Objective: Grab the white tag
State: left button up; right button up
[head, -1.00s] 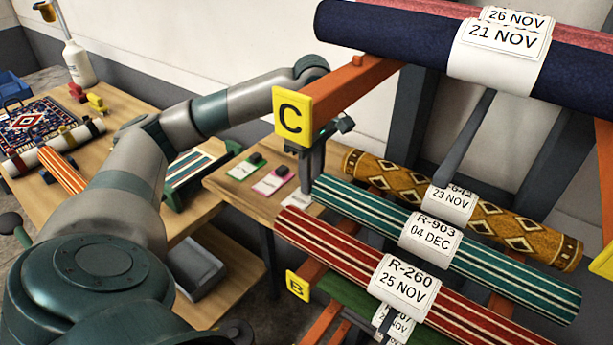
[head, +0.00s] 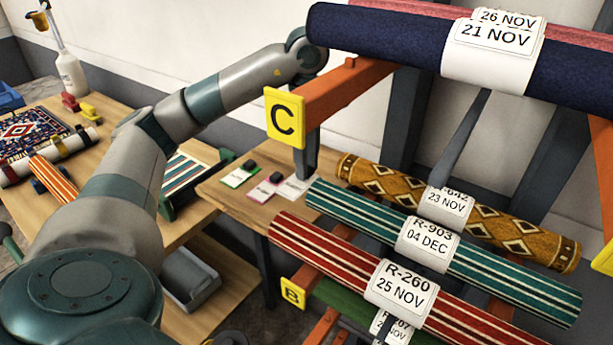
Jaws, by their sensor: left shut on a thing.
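A white tag (head: 298,187) is at the right end of a row of tags by the wooden table's edge, beside the pink tag. My left arm reaches across from the left to behind the orange beam marked C. My left gripper (head: 304,174) points down below that beam, shut on the white tag's upper part. The beam and the yellow C plate hide most of the gripper, and its fingers cover part of the tag. The tag looks just above the table, but the gap is hard to judge. My right gripper is out of view.
The orange beam (head: 345,88) and navy rug roll (head: 400,40) stand close over my gripper. Striped rolls (head: 330,205) lie in front at right.

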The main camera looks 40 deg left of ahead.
pick_arm(q)
notch_tip(320, 180, up, 2)
jog(key=shift+r, duration=1.05)
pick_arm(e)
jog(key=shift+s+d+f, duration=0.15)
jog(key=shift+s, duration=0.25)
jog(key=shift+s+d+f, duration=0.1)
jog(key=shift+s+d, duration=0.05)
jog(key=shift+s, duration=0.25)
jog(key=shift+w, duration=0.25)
pick_arm(q)
jog(key=shift+s, duration=0.15)
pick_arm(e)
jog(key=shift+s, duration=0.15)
